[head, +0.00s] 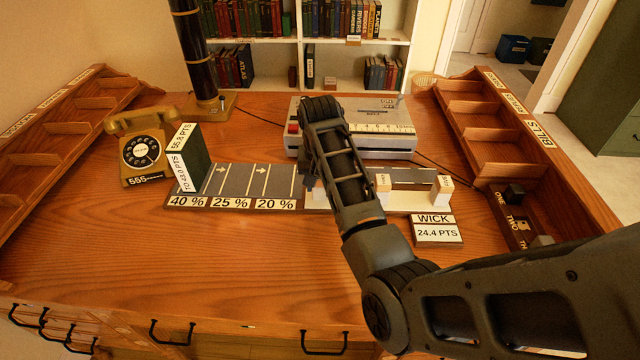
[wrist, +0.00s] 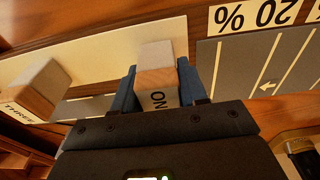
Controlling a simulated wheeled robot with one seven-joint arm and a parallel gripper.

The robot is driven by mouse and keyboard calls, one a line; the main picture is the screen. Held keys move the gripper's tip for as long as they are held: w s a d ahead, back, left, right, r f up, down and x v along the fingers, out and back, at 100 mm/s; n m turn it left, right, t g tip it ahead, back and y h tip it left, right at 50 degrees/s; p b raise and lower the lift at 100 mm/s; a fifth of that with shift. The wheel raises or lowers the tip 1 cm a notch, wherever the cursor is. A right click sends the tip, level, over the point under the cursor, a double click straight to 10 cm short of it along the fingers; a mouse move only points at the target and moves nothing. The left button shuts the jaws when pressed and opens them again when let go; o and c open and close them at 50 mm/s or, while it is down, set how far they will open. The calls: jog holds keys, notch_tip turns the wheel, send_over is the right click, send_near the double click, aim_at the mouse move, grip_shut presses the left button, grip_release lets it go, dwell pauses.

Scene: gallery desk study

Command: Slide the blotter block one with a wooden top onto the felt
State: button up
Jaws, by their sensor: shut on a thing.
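My gripper (wrist: 160,82) has blue fingers shut on the sides of the blotter block (wrist: 157,82) with a wooden top. Its label shows "ON"; the rest is hidden. The block is over the pale strip (wrist: 100,50), beside the end of the grey arrow-marked panel (wrist: 245,70), which looks like the felt. In the head view the grey panel (head: 238,180) lies left of my gripper, above labels 40 %, 25 % and 20 %. My arm hides the held block there. Another wooden-topped block (wrist: 40,85), labelled "THREE", stands apart on the strip.
Two pale blocks (head: 383,182) (head: 442,190) stand right of my arm. A tall dark box (head: 192,160) stands at the panel's left end, near a phone (head: 143,150). A grey machine (head: 385,140) is behind. The desk front is clear left of my arm.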

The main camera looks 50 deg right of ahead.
jog(key=shift+w+d+b, duration=0.55)
jog(key=shift+w+d, duration=0.3)
jog(key=shift+d, duration=0.25)
jog(key=shift+w+d+b, duration=0.6)
jog(key=shift+w+d, duration=0.25)
jog(key=shift+d, duration=0.25)
jog(key=shift+w+d+b, duration=0.55)
jog(key=shift+w+d, duration=0.3)
jog(key=shift+d, duration=0.25)
jog(key=shift+f, duration=0.2)
jog(key=o, duration=1.2)
jog(key=shift+c, duration=0.2)
jog(key=shift+r, duration=0.15)
notch_tip(320, 180, up, 8)
jog(key=shift+s+a+f, duration=0.25)
jog(key=shift+s+a, duration=0.05)
jog(key=shift+a, duration=0.1)
